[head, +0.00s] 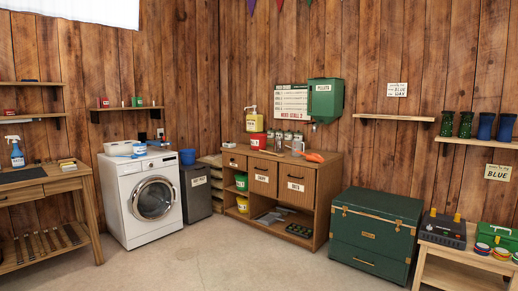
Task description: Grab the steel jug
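A small grey metallic vessel, likely the steel jug (298,147), stands on top of the wooden cabinet (290,166) against the back wall. It is small in the head view, so its handle and spout cannot be made out. An orange scoop (314,157) lies just to its right. Another small greyish upright item (279,141) stands to its left. Neither of my grippers shows in the head view.
A green dispenser (325,99) hangs on the wall above the cabinet. A green trunk (375,232) stands to the cabinet's right, a washing machine (128,205) to the left. The concrete floor (225,255) in front is clear.

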